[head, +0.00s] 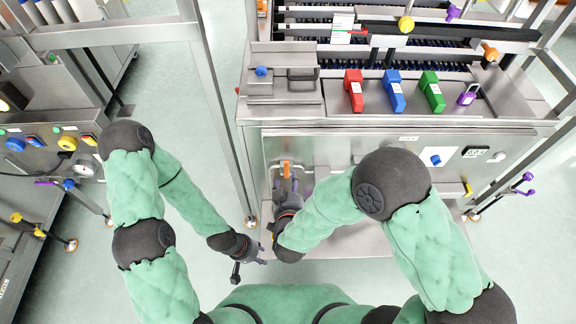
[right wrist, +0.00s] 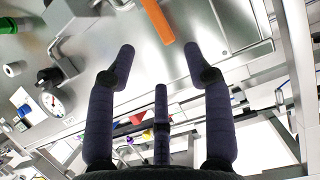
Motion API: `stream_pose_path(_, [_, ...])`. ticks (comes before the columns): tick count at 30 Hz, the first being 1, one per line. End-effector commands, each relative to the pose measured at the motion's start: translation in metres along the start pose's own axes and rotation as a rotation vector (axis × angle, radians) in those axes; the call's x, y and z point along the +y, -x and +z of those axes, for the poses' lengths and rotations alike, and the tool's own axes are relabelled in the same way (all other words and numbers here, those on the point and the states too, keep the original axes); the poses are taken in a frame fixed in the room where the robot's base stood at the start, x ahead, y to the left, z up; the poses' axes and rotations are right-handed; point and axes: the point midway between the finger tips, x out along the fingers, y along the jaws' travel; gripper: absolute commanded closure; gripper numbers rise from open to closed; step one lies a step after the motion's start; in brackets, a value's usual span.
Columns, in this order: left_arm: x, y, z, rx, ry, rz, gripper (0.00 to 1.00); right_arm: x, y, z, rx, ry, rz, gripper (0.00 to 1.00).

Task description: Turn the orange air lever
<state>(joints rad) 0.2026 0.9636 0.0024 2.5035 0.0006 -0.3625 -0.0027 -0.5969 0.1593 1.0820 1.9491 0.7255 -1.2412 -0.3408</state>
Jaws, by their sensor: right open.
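The orange air lever (head: 286,168) is on the front of the steel machine, low and left of its middle. In the right wrist view the lever (right wrist: 157,20) is a flat orange bar at the top, its near end in line with the gap between my fingers. My right gripper (head: 287,183) is open and just in front of the lever; in the wrist view its fingertips (right wrist: 159,48) are apart on either side of it. I cannot tell whether they touch it. My left gripper (head: 250,272) is empty, fingers spread, hanging low left of the machine.
Red (head: 354,90), blue (head: 393,91) and green (head: 431,91) handles stand on the machine's top ledge. A blue knob (head: 435,160) is on the front panel at right. A pressure gauge (right wrist: 52,103) shows in the wrist view. A steel frame post (head: 215,95) stands at left.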

Motion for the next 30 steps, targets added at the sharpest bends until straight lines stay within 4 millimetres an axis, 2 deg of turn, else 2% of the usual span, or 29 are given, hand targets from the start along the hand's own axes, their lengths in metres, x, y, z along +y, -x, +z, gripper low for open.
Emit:
stream_pose_path(5, [-0.003,-0.008,0.0,0.0,0.0,0.0,0.6,0.001,-0.019,0.002,0.001,-0.002,0.004,0.48])
stream_pose_path(12, [-0.008,-0.022,-0.001,0.0,0.0,0.0,0.6,0.001,-0.061,0.004,-0.002,-0.002,0.004,0.48])
stream_pose_path(18, [-0.011,-0.03,-0.001,0.0,0.0,0.0,0.6,0.001,-0.09,0.003,-0.002,-0.001,0.002,0.48])
stream_pose_path(24, [-0.012,-0.034,-0.001,0.0,0.0,0.0,0.6,0.0,-0.104,0.002,-0.001,0.001,0.0,0.48])
stream_pose_path(30, [-0.012,-0.034,-0.001,0.0,0.0,0.0,0.6,0.0,-0.106,0.001,-0.002,0.001,-0.001,0.48])
